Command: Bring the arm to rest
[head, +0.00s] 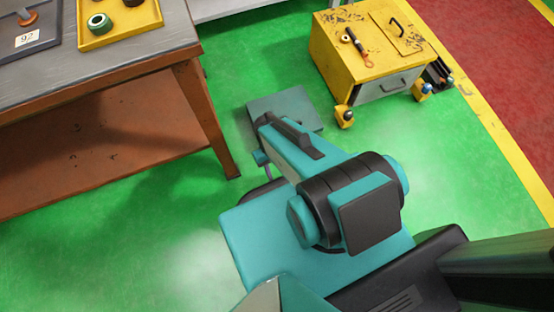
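My arm (345,195) is in the head view, low and right of centre. It is teal with black joint rings and is folded above my own base. One link points up and left, away from the big joint. I cannot make out any gripper fingers in this view, so whether my gripper is open or shut does not show. Nothing held can be seen.
A workbench (98,68) with rusty-brown legs stands at the left. On it are a yellow tray (133,31) with a green ring (99,24) and a dark tray (47,35) marked 92. Green floor (120,235) is free between.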

